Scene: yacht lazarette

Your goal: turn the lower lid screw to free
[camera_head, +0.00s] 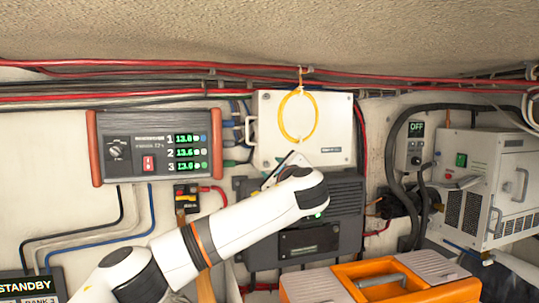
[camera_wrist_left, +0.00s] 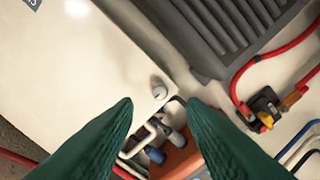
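The white lid box (camera_head: 330,125) hangs on the wall, with a yellow cable loop in front of it. In the left wrist view its pale lid (camera_wrist_left: 75,75) fills the upper left. A small light-coloured lid screw (camera_wrist_left: 158,88) sits near the lid's corner, by the cable glands. My left gripper (camera_head: 275,171) is at the box's lower edge. In the left wrist view its dark green fingers (camera_wrist_left: 160,104) are spread apart, with nothing between the tips; the screw appears just past the gap. I cannot make out the screw in the head view. My right gripper is out of view.
A dark ribbed unit (camera_head: 337,205) is mounted just below the box. A panel with green readouts (camera_head: 157,146) is to the left. The yellow loop (camera_head: 283,118) hangs from red cables. An orange toolbox (camera_head: 350,273) stands in front, below.

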